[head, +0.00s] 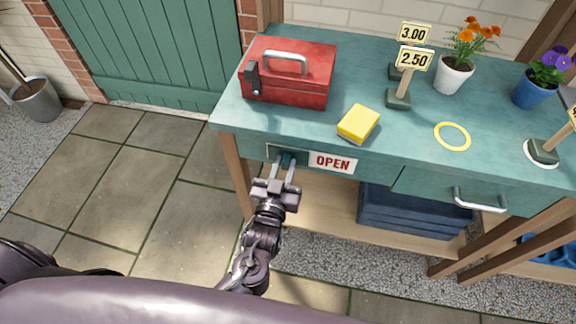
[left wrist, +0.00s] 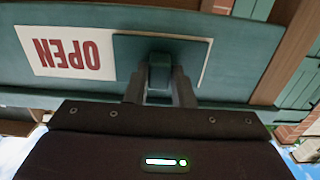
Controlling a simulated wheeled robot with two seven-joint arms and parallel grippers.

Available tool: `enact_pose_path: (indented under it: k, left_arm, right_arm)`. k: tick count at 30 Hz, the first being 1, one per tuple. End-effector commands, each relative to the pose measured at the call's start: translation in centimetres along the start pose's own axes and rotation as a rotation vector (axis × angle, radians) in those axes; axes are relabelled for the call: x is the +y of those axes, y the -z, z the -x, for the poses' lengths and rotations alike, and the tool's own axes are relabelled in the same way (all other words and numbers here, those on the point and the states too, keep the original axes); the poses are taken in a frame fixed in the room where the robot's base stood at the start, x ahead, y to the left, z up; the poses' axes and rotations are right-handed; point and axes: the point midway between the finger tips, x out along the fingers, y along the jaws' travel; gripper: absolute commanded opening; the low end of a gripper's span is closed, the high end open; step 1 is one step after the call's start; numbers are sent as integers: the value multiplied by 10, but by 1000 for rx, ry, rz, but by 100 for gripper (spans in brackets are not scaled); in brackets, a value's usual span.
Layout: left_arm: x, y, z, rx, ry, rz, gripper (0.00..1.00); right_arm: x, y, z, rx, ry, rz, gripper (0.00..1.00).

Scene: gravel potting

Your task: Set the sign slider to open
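The sign slider (left wrist: 127,52) is a dark teal plate with a knob (left wrist: 159,72), on the front edge of the teal bench. White OPEN lettering board (head: 332,162) shows uncovered to its right in the head view; in the left wrist view the OPEN text (left wrist: 66,53) is upside down. A thin pale strip of the board shows at the slider's other side. My left gripper (head: 286,165) is at the slider, with its fingers on both sides of the knob and seemingly closed on it. My right gripper is not in view.
On the bench (head: 300,128) stand a red toolbox (head: 305,92), a yellow sponge-like block (head: 358,122), price signs (head: 398,98), a yellow ring (head: 452,136) and flower pots (head: 454,77). A drawer handle (head: 480,205) sticks out at right. A blue crate (head: 410,213) is below. Paving left is clear.

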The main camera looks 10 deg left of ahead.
Motion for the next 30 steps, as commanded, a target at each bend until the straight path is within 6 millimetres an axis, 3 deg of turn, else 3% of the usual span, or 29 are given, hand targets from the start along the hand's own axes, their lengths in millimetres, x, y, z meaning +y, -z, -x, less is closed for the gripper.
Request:
enact_pose_path:
  k: [5,14,24,30]
  left_arm:
    - [-3,0,0,0,6,-3,42]
    - [-1,-1,3,-1,3,-2,42]
    - [-2,-2,55,-3,4,-2,42]
    - [-2,-1,76,-1,4,-3,42]
  right_arm:
    - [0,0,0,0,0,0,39]
    - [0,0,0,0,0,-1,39]
    - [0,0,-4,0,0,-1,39]
    - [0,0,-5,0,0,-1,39]
